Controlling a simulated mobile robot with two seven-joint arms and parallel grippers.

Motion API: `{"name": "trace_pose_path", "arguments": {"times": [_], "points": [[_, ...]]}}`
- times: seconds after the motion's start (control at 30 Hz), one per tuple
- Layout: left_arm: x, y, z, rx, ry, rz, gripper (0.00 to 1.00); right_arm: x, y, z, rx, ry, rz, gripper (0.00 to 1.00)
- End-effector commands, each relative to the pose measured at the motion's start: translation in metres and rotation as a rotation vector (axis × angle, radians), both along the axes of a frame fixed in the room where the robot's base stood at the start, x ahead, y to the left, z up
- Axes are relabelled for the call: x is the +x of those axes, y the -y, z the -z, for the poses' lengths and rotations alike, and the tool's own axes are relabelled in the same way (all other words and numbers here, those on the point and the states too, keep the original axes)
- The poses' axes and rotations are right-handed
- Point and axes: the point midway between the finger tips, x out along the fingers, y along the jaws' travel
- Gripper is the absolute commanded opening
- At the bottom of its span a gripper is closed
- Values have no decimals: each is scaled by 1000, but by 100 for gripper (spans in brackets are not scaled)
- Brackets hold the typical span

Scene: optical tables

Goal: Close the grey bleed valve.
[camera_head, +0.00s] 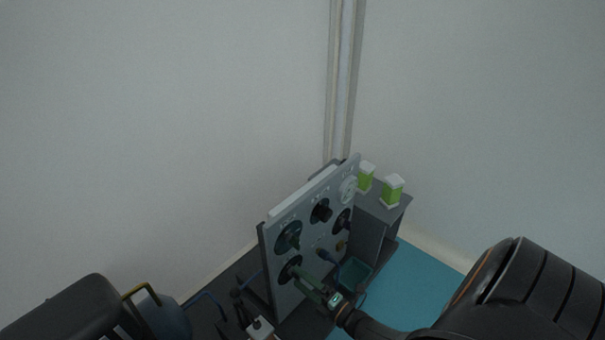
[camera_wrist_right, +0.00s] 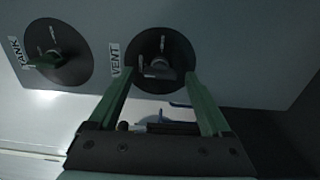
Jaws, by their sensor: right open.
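The upright grey panel (camera_head: 316,232) carries several round dark valves. In the right wrist view, a valve with a grey handle (camera_wrist_right: 160,73) sits on a black disc beside the label VENT. My right gripper (camera_wrist_right: 158,80) is open, its two green fingers on either side of this handle. I cannot tell whether they touch it. A valve with a green handle (camera_wrist_right: 45,60), labelled TANK, is to the left. In the head view my right gripper (camera_head: 299,274) reaches the panel's lower left valve (camera_head: 288,268) and partly covers it. My left gripper is not in view.
Two green-and-white containers (camera_head: 392,190) stand on a dark grey stand behind the panel. A dark green bin (camera_head: 354,273) is right of the panel. The teal surface (camera_head: 415,285) at right looks clear.

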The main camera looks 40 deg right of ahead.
Motion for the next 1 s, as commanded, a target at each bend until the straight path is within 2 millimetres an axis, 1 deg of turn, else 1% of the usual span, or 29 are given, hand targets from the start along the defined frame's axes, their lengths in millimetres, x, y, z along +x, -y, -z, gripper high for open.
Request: {"name": "trace_pose_path", "arguments": {"times": [0.07, 0.17, 0.27, 0.5, 0.6, 0.7, 0.83, 1.0], "points": [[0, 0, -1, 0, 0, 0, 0, -2, 0, 0, 0, 0, 0, 82], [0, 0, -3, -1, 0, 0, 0, -10, 1, -1, 0, -1, 0, 82], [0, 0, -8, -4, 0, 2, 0, -27, 2, -1, 0, -3, 0, 82], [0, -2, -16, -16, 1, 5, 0, -81, 7, -1, -1, -3, 1, 82], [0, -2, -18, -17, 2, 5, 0, -99, 9, -1, 0, -3, 1, 82], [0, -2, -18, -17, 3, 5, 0, -113, 10, 0, 0, -1, 0, 82], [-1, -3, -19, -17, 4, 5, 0, -122, 11, 0, -1, 0, 0, 82], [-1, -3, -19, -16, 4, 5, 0, -125, 11, 0, -1, 1, 0, 82]]}}
